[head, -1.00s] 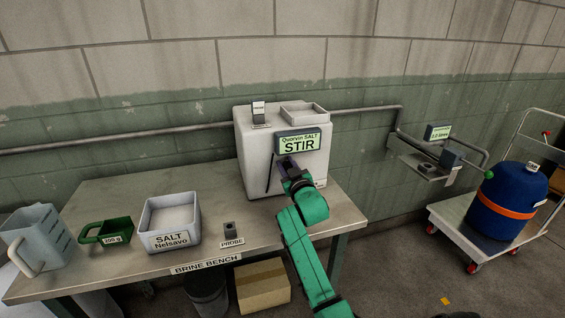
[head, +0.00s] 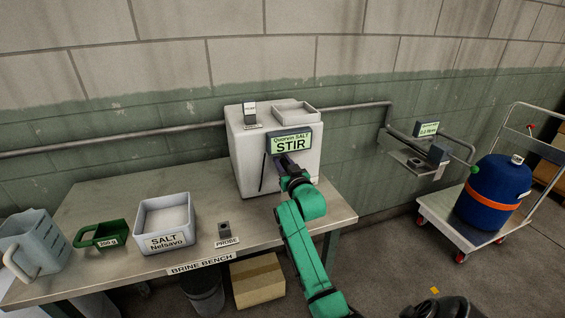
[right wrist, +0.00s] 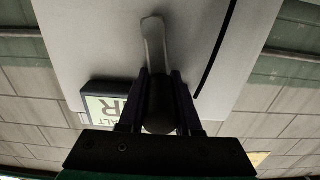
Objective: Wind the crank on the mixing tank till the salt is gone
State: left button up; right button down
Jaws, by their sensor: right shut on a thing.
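The mixing tank (head: 244,168) is a white box at the back of the bench, with a display reading "Quorvin SALT STIR" (head: 290,144) on its front. My right gripper (head: 288,170) is at the tank's front, just below the display. In the right wrist view its fingers (right wrist: 160,100) are shut on the dark knob of the crank (right wrist: 160,106), whose pale arm (right wrist: 153,42) runs up against the tank's face. In the head view my gripper and arm hide the crank. The salt inside the tank cannot be seen. My left gripper is not in view.
A cardboard box (head: 258,280) is below. A blue drum (head: 492,195) stands on a trolley at right.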

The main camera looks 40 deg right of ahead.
jog(key=c, duration=0.6)
grip_release()
jog(key=shift+f, duration=0.1)
jog(key=b+v, duration=0.1)
jog(key=v, duration=1.3)
jog(key=shift+s+b, duration=0.35)
jog(key=shift+a, duration=0.15)
